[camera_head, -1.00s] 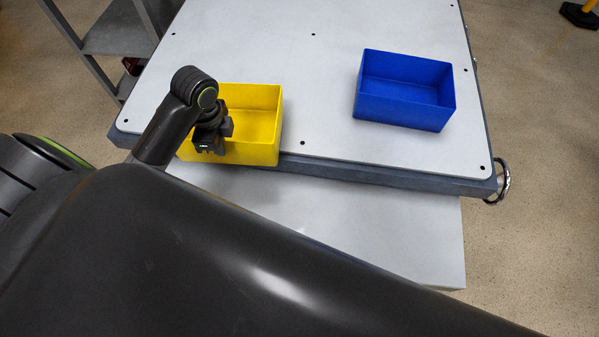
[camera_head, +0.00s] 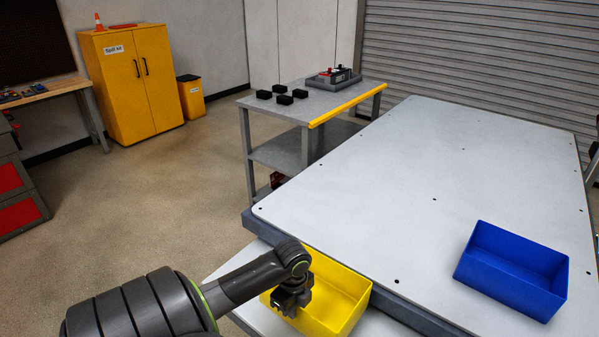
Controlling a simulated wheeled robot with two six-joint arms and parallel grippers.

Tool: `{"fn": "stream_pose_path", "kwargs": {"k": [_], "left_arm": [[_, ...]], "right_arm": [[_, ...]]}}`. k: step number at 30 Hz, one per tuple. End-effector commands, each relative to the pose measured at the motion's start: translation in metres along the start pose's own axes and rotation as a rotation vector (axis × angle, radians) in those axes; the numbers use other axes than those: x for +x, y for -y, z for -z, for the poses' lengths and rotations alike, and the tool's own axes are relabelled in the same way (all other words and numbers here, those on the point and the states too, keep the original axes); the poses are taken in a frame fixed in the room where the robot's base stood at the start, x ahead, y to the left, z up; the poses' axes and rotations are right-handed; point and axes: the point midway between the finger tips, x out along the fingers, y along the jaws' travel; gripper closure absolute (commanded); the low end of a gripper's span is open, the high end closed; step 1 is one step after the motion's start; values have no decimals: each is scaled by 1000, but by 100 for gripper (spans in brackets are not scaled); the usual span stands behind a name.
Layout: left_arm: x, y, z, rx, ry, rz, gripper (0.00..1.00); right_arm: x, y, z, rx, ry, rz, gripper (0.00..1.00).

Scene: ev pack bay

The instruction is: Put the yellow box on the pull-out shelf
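The yellow box (camera_head: 345,291) is an open-topped bin at the lower middle, in front of the table's near edge and over the pale pull-out shelf (camera_head: 236,283). Its lower part is cut off by the picture's bottom edge, so I cannot tell whether it rests on the shelf. My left gripper (camera_head: 290,302) is at the box's left side, with its fingers at the wall there. It appears shut on that wall; the fingertips are partly hidden. The shelf shows on both sides of the box, below the tabletop. My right gripper is not in view.
The pale tabletop (camera_head: 420,215) is mostly clear. A blue box (camera_head: 512,270) stands on it at the right. Behind is a grey cart (camera_head: 300,110) with several black blocks. A yellow cabinet (camera_head: 130,85) and bin (camera_head: 191,97) stand far left. Open floor lies left.

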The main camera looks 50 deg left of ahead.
Motion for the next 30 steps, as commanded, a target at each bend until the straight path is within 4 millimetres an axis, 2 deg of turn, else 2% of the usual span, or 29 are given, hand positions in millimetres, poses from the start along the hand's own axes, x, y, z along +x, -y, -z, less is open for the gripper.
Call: {"fn": "stream_pose_path", "kwargs": {"k": [13,25,30], "left_arm": [[51,0,1,1,-1,2,100],[57,1,0,3,1,4,100],[57,0,0,2,1,1,77]], "right_arm": [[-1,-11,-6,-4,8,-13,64],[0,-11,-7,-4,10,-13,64],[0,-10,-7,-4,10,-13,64]]}}
